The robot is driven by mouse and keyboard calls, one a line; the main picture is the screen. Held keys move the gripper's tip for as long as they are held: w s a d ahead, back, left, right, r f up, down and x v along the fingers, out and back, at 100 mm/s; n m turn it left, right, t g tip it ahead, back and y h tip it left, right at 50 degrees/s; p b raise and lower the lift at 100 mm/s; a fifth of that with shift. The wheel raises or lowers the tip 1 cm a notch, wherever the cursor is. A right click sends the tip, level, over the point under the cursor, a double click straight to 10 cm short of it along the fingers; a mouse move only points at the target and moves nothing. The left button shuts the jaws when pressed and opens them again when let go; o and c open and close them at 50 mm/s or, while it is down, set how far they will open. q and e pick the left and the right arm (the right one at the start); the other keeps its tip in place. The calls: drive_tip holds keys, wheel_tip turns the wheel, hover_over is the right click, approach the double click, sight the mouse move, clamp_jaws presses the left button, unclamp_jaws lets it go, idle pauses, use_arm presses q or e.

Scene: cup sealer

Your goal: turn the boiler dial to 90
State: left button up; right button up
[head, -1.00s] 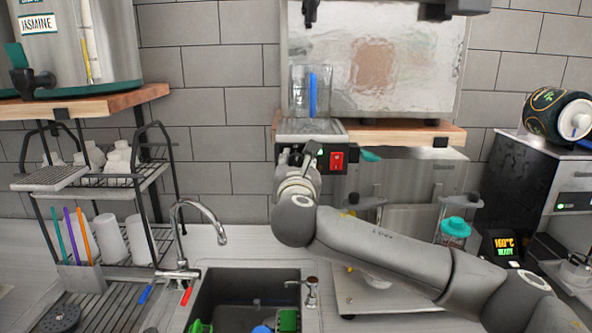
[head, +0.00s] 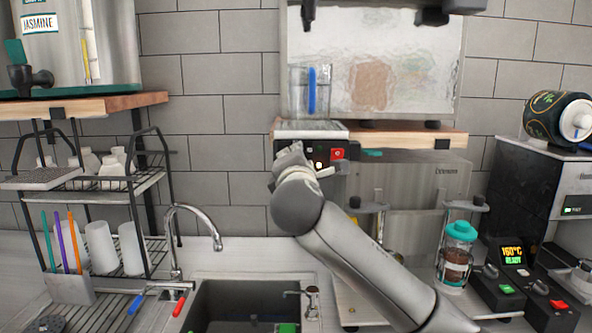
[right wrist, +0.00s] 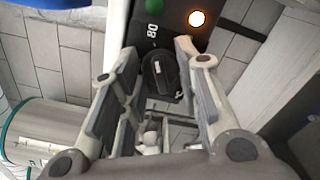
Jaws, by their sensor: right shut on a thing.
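A white number, apparently 80, shows rotated on the panel (right wrist: 153,30) beside the dial. In the head view my right wrist hides the dial and fingertips. My left gripper is not in view.
A glass with a blue stick (head: 311,92) stands above the panel. A sink (head: 250,300) with a faucet (head: 197,222) lies below. A cup rack (head: 95,180) stands left. A teal-lidded jar (head: 458,255) and a display reading 160°C (head: 513,254) are on the right.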

drive_tip(key=m+b, duration=0.1)
drive_tip(key=m, duration=0.2)
drive_tip(key=m+b, duration=0.1)
drive_tip(key=m, duration=0.3)
drive_tip(key=m+b, duration=0.2)
drive_tip(key=m, duration=0.2)
drive_tip(key=shift+f, duration=0.25)
idle(0.5)
drive_tip(key=o, duration=1)
drive_tip(key=shift+r, duration=0.1)
drive_tip(key=s, duration=1.2)
